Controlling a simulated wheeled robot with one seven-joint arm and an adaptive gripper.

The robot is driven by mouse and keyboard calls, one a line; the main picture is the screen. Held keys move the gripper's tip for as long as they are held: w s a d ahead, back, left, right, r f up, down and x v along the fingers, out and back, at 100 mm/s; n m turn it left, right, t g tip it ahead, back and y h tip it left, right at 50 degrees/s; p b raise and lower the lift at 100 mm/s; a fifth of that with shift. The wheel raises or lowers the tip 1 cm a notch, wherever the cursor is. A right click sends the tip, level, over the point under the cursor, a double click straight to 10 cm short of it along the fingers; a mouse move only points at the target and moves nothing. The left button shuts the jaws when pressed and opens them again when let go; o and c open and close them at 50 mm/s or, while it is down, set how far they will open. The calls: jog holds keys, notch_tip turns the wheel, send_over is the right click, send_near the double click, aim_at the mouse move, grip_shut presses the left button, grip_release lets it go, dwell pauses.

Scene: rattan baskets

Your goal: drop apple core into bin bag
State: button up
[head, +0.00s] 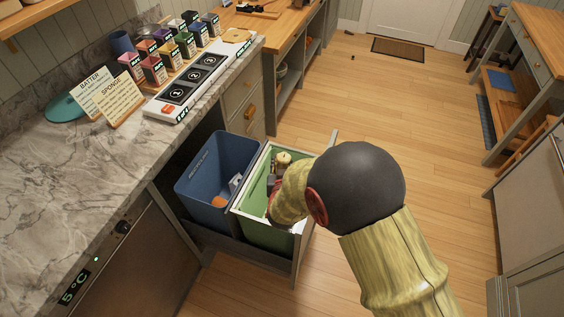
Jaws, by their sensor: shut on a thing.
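My gripper (272,185) is mostly hidden behind my wrist. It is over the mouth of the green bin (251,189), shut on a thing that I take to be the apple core. The core itself is too small and covered to make out.
A blue bin (205,197) holding some litter stands left of the green one in the same drawer. The marble counter (60,190) above carries signs (119,99), small coloured boxes and a numbered panel (190,90). The wooden floor (440,140) to the right is clear.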

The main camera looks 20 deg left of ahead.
notch_tip(320, 180, down, 5)
jog(key=b, duration=0.3)
jog(key=o, duration=1.1)
jog(key=v, duration=1.2)
